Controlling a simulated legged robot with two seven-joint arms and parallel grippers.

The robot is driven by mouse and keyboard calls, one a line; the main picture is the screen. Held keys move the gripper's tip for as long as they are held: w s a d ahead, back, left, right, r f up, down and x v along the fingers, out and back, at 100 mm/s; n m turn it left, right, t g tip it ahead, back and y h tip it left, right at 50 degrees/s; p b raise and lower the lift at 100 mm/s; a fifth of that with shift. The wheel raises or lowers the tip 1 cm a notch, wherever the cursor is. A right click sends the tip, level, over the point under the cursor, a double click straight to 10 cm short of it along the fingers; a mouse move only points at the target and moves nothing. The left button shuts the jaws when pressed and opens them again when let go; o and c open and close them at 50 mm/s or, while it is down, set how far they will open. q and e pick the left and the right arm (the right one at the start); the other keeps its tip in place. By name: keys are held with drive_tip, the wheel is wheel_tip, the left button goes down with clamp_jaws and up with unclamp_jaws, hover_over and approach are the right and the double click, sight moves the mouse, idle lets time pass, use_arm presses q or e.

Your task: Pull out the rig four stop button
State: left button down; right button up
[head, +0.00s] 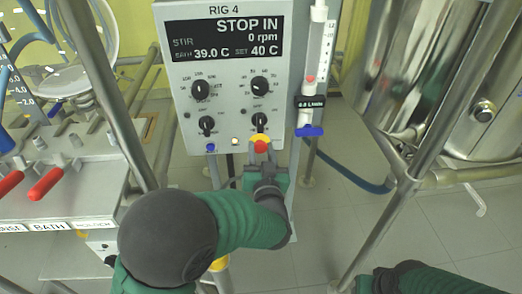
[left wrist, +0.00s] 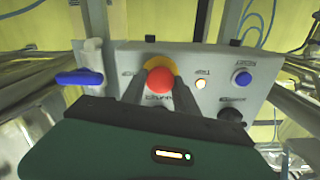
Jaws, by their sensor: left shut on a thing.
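The rig four control box (head: 222,90) hangs upright with a display reading "RIG 4", "STOP IN", 0 rpm, 39.0 C and set 40 C. Its red stop button (head: 260,147) sits on a yellow surround at the lower right of the panel. The button also shows in the left wrist view (left wrist: 160,79). My left gripper (head: 259,153) reaches up from below, its two fingers on either side of the red button, shut on it. The left wrist view shows the fingers (left wrist: 160,92) around the button. My right arm shows at the bottom right; its fingertips are not visible.
A blue button (head: 211,147) and a lit lamp (head: 235,142) sit left of the stop button, below several black knobs. A flow meter with a blue valve (head: 309,131) stands close at the right. Metal frame poles (head: 105,90) and a steel vessel (head: 470,80) flank the box.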

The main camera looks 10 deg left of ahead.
use_arm(q)
drive_tip(key=shift+d, duration=0.1)
drive_tip(key=shift+s+d+p, duration=0.1)
drive_tip(key=shift+s+p, duration=0.15)
drive_tip(key=shift+p, duration=0.25)
drive_tip(key=shift+s+p, duration=0.25)
drive_tip(key=shift+p, duration=0.05)
drive_tip(key=shift+f, duration=0.2)
drive_tip(key=c, duration=0.9)
unclamp_jaws()
drive_tip(key=shift+d+r, duration=0.1)
